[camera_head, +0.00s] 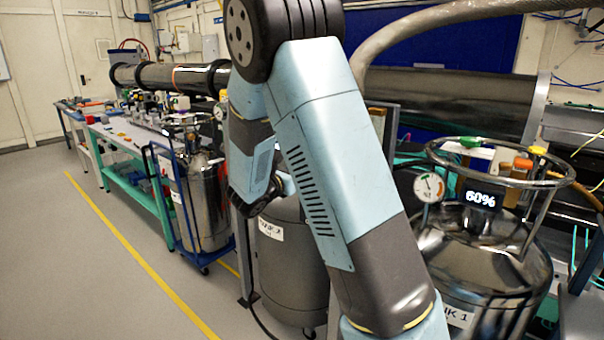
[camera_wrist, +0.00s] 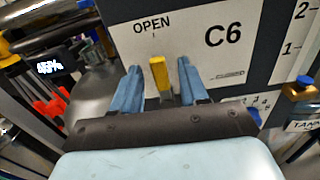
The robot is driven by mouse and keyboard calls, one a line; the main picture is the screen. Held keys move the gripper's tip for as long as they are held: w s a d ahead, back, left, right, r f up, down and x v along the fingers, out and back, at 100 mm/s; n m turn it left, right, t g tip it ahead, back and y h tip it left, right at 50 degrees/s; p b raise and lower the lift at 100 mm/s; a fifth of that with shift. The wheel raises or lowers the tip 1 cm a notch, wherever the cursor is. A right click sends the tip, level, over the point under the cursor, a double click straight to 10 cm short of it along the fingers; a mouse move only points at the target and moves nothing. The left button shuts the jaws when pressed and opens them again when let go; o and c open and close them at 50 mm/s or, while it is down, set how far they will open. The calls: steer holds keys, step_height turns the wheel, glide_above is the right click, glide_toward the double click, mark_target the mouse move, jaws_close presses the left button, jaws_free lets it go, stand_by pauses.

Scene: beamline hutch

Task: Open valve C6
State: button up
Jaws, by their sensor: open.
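In the wrist view, a pale panel (camera_wrist: 215,70) is marked "C6" and "OPEN". A short yellow valve handle (camera_wrist: 159,76) stands roughly upright in front of it, its top end just below the small tick under "OPEN". My gripper (camera_wrist: 158,66) has two blue fingers, one on each side of the handle. The fingers are open, with a visible gap to the handle on both sides. The handle's lower end is hidden behind my dark gripper body. In the head view my arm covers the middle, and neither the fingers nor the C6 panel can be made out.
In the wrist view, red-orange knobs (camera_wrist: 52,106) and a lit display (camera_wrist: 49,66) are at left. Floor at left is clear.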

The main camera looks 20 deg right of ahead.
steer(key=v, duration=1.3)
steer(key=shift+s+a, duration=0.2)
steer(key=shift+a, duration=0.1)
steer(key=shift+f, duration=0.1)
steer(key=s+d+r+m+g+y, duration=0.3)
steer(key=s+d+m+g+y, duration=0.35)
steer(key=s+d+m, duration=0.65)
steer(key=s+a+r+m+t+y, duration=0.1)
steer(key=s+a+r+m+y, duration=0.1)
steer(key=s, duration=0.5)
steer(key=s+a+r+m+t+y, duration=0.2)
steer(key=s+a+r+m+y, duration=0.1)
steer(key=s+m+y, duration=0.4)
steer(key=shift+s+a+r+m, duration=0.3)
steer(key=shift+s+r+m, duration=0.35)
steer(key=shift+m, duration=0.35)
